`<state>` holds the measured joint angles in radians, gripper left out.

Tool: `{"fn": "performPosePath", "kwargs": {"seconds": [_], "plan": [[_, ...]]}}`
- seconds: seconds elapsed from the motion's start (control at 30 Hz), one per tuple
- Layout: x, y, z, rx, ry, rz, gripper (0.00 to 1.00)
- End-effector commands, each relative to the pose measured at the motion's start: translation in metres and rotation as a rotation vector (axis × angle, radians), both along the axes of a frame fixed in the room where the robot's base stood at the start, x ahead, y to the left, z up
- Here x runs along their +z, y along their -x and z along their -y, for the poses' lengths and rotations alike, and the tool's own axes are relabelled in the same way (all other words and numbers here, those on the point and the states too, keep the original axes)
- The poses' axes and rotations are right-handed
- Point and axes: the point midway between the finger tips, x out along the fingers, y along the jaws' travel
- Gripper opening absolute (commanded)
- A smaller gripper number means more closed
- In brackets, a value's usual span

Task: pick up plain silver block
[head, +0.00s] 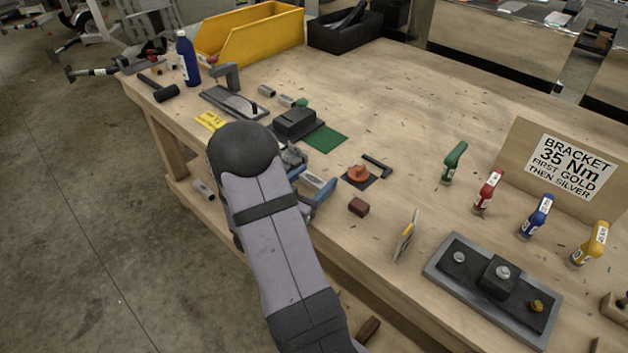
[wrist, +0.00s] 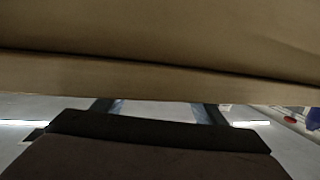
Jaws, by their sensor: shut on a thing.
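My gripper (wrist: 155,111) shows in the wrist view as two dark fingers beyond a wide dark body. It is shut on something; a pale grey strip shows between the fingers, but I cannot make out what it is. A small silver block (head: 267,91) lies on the bench behind my arm. Another silver piece (head: 286,100) lies beside it, close to a green one. A further silver piece (head: 204,190) shows lower down, left of my arm, by the bench's lower shelf. I cannot tell which is plain.
A wooden surface (wrist: 160,60) fills the top of the wrist view. On the bench are a yellow bin (head: 250,38), a dark block by a green mat (head: 326,139), a red knob (head: 358,174) and a bracket plate (head: 450,280).

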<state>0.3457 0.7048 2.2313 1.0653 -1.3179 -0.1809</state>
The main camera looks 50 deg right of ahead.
Motion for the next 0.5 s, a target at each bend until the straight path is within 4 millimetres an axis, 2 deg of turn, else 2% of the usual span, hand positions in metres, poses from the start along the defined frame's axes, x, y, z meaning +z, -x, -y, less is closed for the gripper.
{"fn": "performPosePath", "kwargs": {"seconds": [0.27, 0.5], "plan": [[0.022, 0.000, 0.000, 0.000, 0.002, 0.003, 0.40], [0.056, 0.000, 0.000, 0.000, 0.003, 0.006, 0.40]]}}
